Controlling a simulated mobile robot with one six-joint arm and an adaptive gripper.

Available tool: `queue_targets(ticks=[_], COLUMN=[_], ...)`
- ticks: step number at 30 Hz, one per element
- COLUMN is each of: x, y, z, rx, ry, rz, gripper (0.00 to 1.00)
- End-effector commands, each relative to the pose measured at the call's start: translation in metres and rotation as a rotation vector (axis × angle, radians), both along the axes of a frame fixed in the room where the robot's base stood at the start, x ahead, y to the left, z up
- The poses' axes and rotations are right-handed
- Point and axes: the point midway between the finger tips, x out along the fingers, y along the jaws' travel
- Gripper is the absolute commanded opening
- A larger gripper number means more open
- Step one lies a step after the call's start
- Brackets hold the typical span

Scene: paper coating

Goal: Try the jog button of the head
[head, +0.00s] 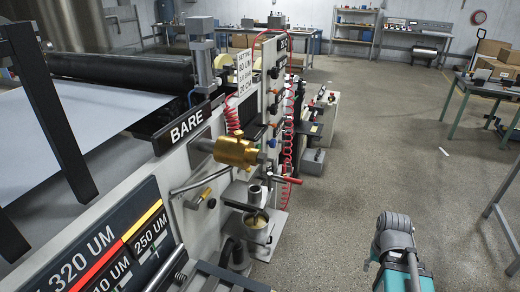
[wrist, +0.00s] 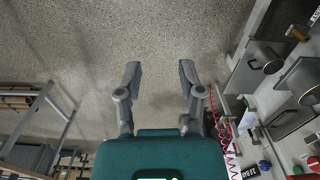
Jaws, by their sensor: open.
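The coating machine's head stands at centre left in the head view, with an upright light panel (head: 272,85) carrying several small coloured knobs or buttons. I cannot tell which of them is the jog button.
A brass cylinder (head: 236,151) and red coiled hoses (head: 288,125) stick out on the machine's near side. A pot (head: 257,228) sits below them. A green-legged table (head: 492,88) stands at the right.

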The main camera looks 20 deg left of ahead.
Motion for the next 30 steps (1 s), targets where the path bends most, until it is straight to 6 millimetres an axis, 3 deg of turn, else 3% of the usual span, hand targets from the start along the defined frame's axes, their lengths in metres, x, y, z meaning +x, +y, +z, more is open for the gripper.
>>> queue_targets(ticks=[1,6,30], x=[0.0000,0.0000,0.0000], y=[0.0000,0.0000,0.0000], z=[0.0000,0.0000,0.0000], rx=[0.000,0.000,0.000], ry=[0.000,0.000,0.000], rz=[0.000,0.000,0.000], gripper=[0.30,0.00,0.00])
